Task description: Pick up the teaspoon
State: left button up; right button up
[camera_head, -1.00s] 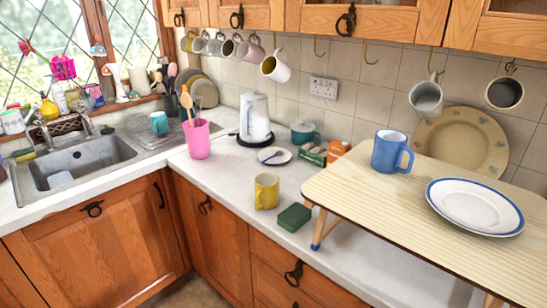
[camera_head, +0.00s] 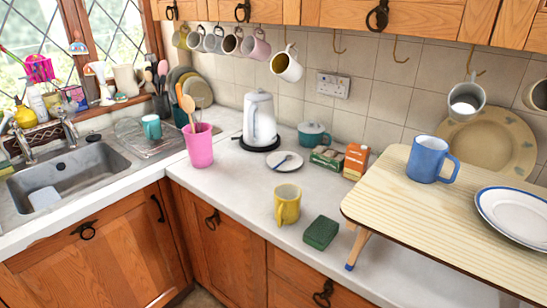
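The teaspoon (camera_head: 281,161) is small and dark bluish. It lies on a small white saucer (camera_head: 292,166) on the white worktop, in front of the kettle and to its right. Nothing covers the teaspoon. Neither of my grippers shows in the head view.
A white kettle (camera_head: 260,121) stands behind the saucer, with a teal pot (camera_head: 314,135), a green box (camera_head: 327,157) and an orange carton (camera_head: 356,161) to the right. A raised wooden tray (camera_head: 387,204) covers the right.

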aim_at(288, 156)
jog(key=i+j, duration=0.15)
jog(key=j, duration=0.2)
jog(key=i+j, duration=0.2)
jog(key=j, duration=0.15)
jog(key=i+j, duration=0.15)
jog(key=j, duration=0.2)
jog(key=i+j+z, duration=0.1)
jog(key=j, duration=0.3)
jog(key=i+j, duration=0.25)
jog(key=j, duration=0.1)
